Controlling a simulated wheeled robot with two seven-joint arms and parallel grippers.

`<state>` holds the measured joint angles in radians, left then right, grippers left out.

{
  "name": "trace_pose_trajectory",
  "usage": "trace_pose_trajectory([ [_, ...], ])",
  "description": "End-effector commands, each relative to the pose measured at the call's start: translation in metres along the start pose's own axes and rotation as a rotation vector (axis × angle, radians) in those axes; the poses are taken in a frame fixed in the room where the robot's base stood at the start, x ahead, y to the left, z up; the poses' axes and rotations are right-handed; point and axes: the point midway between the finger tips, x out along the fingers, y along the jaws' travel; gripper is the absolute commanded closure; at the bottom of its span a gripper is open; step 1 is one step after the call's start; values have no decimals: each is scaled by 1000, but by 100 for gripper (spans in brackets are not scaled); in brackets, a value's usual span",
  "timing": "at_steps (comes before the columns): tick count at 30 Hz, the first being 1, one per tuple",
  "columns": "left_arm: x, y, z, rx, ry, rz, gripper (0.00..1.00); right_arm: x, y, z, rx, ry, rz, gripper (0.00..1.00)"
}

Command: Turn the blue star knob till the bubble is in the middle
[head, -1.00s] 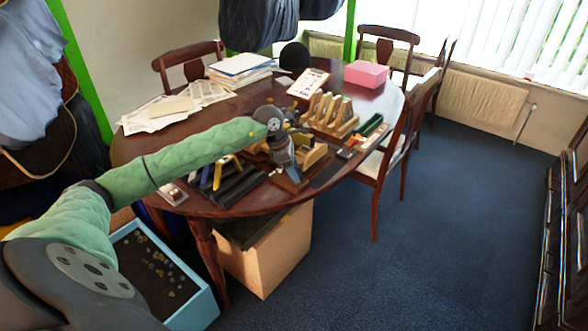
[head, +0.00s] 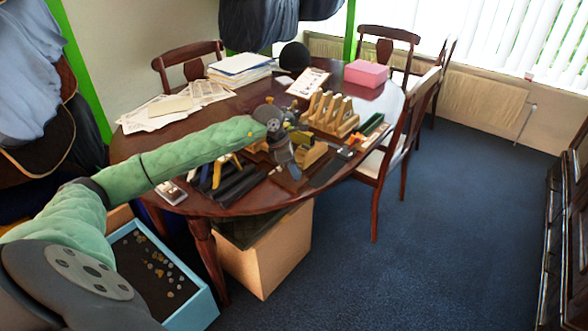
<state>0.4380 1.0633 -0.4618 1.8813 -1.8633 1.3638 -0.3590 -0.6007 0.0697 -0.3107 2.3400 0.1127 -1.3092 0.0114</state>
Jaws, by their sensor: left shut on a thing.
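My left gripper (head: 291,166) points down over the work area at the table's near right side, beside a light wooden block (head: 310,153). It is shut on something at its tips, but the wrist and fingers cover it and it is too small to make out. The blue star knob cannot be picked out in this view. The bubble cannot be made out either, so its position cannot be told. My right gripper is not in view.
The oval wooden table (head: 190,148) holds a wooden rack (head: 331,117), dark trays (head: 238,185), papers (head: 178,106) and a pink box (head: 366,73). A chair (head: 398,140) stands close on the right. A blue bin (head: 205,306) and a cardboard box (head: 265,260) are below.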

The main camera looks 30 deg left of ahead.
Motion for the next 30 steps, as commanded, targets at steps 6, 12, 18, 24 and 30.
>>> trace_pose_trajectory([
  [6,0,0,0,0,-1,0,48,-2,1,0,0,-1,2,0],
  [12,-1,0,0,0,0,0,48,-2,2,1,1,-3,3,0],
  [18,-16,2,0,1,-1,3,48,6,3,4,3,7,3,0],
  [24,-47,1,-1,0,0,3,48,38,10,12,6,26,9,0],
  [30,-71,1,0,0,-1,2,48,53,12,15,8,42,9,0],
])
